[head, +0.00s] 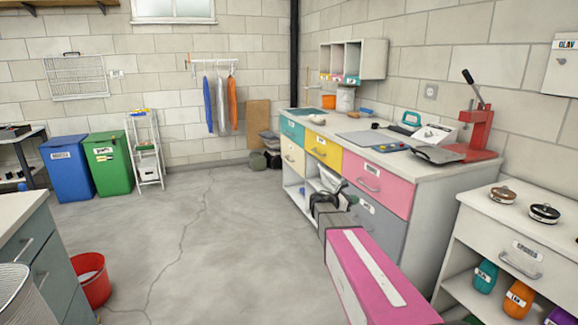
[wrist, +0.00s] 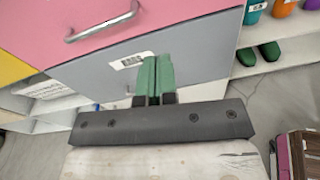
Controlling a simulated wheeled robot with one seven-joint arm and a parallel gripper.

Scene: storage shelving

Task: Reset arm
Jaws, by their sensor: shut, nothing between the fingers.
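My gripper (wrist: 155,72) shows in the wrist view with its two green fingers together and nothing between them. It is in front of the grey drawer (wrist: 205,65), beside that drawer's white label. The pink drawer (wrist: 60,22) with its metal handle is above and to the left. In the head view my arm reaches forward from the lower right, low beside the workbench (head: 425,172). The fingertips are hard to make out there. I cannot tell whether the fingers touch the drawer front.
A red press (head: 477,130) stands on the workbench top. A white drawer unit (head: 520,240) with shoes and bottles stands close on the right. A red bucket (head: 92,280) and a grey cabinet (head: 40,250) are at the left. Blue (head: 68,170) and green bins (head: 108,165) stand behind. The middle floor is clear.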

